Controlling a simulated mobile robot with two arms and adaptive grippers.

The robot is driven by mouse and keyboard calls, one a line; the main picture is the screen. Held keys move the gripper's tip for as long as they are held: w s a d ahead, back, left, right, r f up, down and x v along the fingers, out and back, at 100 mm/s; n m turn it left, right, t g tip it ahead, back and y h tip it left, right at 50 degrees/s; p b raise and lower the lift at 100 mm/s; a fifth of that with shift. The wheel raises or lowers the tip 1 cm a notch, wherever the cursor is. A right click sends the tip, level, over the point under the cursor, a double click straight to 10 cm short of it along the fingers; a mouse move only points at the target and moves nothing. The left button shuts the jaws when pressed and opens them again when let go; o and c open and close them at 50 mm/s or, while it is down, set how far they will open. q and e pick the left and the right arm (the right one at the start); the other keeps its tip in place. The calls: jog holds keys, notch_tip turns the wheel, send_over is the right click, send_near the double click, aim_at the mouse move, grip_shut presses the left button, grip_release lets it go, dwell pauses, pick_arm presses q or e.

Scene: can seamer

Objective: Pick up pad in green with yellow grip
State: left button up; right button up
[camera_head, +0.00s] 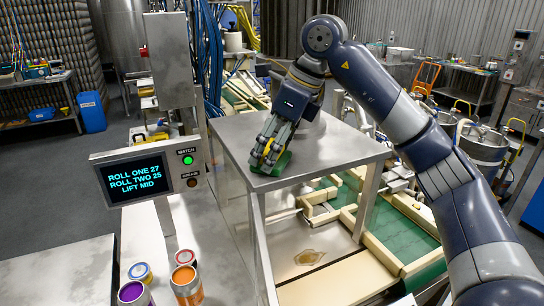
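A green pad (282,164) with a yellow grip (267,150) sits on the grey metal top of a cabinet-like stand in the middle of the view. My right gripper (268,148) points down over the pad, with its fingers at the yellow grip. The fingers and hand cover much of the pad and grip. I cannot tell whether the fingers are closed on the grip or only around it. The pad appears to rest on the metal top. My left gripper is not in view.
The metal top (345,148) is clear around the pad. A display panel (140,178) with a lit green lamp stands left. A green conveyor (405,235) runs below, right of the stand.

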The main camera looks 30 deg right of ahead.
aim_at(281, 164)
jog(key=shift+r+b, duration=0.35)
jog(key=shift+r, duration=0.4)
jog(key=shift+r+b, duration=0.3)
jog(key=shift+r, duration=0.6)
jog(key=s+b, duration=0.1)
jog(key=s, duration=0.2)
jog(key=shift+d+r+b, duration=0.1)
jog(key=shift+d+b, duration=0.05)
jog(key=shift+b, duration=0.2)
jog(key=s+d+r+b, duration=0.1)
jog(key=s, duration=1.2)
jog(key=shift+d+r, duration=0.15)
jog(key=shift+r, duration=0.1)
